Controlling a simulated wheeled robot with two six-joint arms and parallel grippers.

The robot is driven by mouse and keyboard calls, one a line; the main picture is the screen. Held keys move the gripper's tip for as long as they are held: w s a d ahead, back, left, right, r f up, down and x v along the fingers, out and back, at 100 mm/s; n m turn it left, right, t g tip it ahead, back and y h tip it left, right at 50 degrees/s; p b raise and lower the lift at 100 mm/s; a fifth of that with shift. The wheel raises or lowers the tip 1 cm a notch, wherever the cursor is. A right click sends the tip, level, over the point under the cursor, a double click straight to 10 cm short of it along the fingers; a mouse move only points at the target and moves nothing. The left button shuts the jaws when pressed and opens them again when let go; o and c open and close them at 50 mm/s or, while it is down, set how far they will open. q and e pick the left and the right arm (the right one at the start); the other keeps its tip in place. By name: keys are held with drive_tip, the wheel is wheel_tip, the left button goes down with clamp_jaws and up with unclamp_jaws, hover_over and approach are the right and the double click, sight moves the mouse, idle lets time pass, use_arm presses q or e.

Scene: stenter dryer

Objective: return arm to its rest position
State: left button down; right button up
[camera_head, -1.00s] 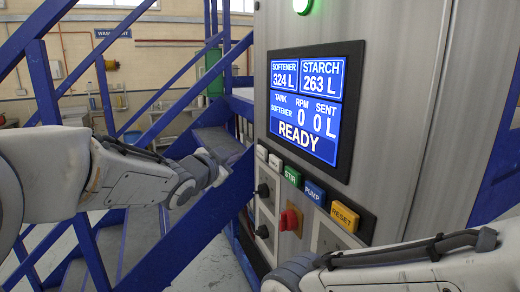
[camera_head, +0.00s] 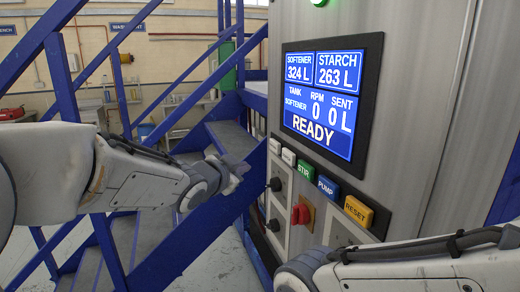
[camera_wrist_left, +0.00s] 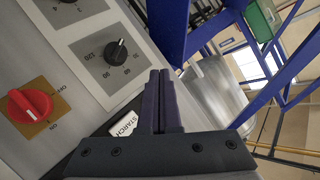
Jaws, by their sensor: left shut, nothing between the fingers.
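My left arm comes in from the left in the head view, and its gripper (camera_head: 236,170) is in front of the blue stair rail, left of the control panel. In the left wrist view the two dark fingers (camera_wrist_left: 160,100) are together with nothing between them. They are near the white STARCH button (camera_wrist_left: 124,124) and the black knob (camera_wrist_left: 116,53), with no contact visible. My right arm crosses the lower right of the head view; its gripper is not visible.
The panel's screen (camera_head: 331,98) reads READY. Below it are the STIR (camera_head: 305,171), PUMP (camera_head: 328,187) and RESET (camera_head: 357,210) buttons and a red switch (camera_head: 300,214). Blue stairs and rails (camera_head: 185,240) stand close behind my left arm. A green lamp (camera_head: 319,2) is lit on top.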

use_arm(q)
drive_tip(key=s+f+n+g+y+b, duration=0.3)
drive_tip(key=s+f+g, duration=0.4)
drive_tip(key=s+f, duration=1.15)
drive_tip(key=s+a+f+g+y+b, duration=0.1)
drive_tip(key=s+f+g, duration=0.2)
drive_tip(key=s, duration=0.5)
drive_tip(key=s+a+f+n+g+y+b, duration=0.1)
drive_tip(key=s+a+f+g, duration=0.1)
drive_tip(key=s, duration=0.7)
drive_tip(key=shift+s+a+f+g, duration=0.25)
drive_tip(key=shift+s+f+g, duration=0.05)
drive_tip(key=shift+f+g, duration=0.45)
use_arm(e)
wheel_tip(320, 180, down, 6)
drive_tip(key=shift+r, duration=0.1)
drive_tip(key=shift+o, duration=0.2)
